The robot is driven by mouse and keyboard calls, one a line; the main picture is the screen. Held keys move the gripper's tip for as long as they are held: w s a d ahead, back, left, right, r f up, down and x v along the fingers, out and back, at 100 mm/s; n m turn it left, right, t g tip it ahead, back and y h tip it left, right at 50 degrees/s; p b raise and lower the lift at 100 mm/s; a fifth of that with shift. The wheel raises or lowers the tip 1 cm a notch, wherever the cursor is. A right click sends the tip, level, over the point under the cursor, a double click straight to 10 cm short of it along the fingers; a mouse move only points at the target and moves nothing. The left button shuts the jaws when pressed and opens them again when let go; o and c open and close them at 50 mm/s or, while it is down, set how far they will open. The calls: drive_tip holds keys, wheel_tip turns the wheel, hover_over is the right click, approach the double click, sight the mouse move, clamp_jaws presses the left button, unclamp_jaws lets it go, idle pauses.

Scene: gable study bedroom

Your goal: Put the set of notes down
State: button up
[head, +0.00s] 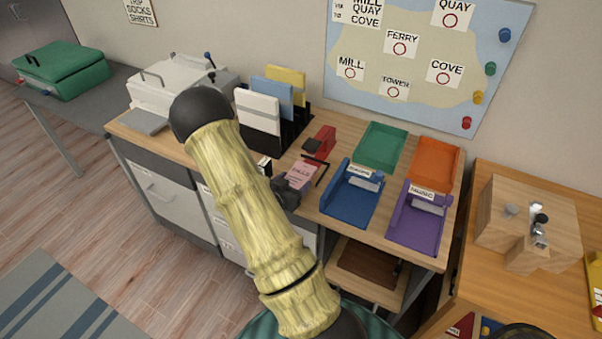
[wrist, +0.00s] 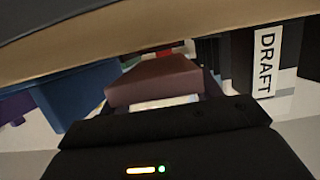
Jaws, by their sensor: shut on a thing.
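The set of notes (head: 301,174) is a small pink pad with a dark printed word on it. In the head view it is over the desk (head: 318,211), left of the blue tray. My gripper (head: 287,189) is shut on it at its near left side. In the wrist view the notes (wrist: 155,82) show as a dull pink block just beyond my gripper, with a pale edge below. I cannot tell whether the notes touch the desk top. My arm hides part of the desk and the drawers.
A blue tray (head: 349,207), purple tray (head: 408,234), green tray (head: 381,146) and orange tray (head: 436,163) stand to the right. A red stapler-like thing (head: 320,142) lies behind the notes. An upright file holder (head: 278,137) and a printer (head: 176,84) stand left.

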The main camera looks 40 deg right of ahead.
sight(301, 172)
drive_tip(key=shift+w+d, duration=0.1)
drive_tip(key=shift+d, duration=0.2)
drive_tip(key=x, duration=0.4)
drive_tip(key=shift+w+d+r, duration=0.15)
drive_tip(key=shift+d+r, duration=0.1)
drive_tip(key=shift+d, duration=0.05)
drive_tip(key=shift+a+f, duration=0.1)
drive_tip(key=shift+f, duration=0.1)
drive_tip(key=o, duration=1.1)
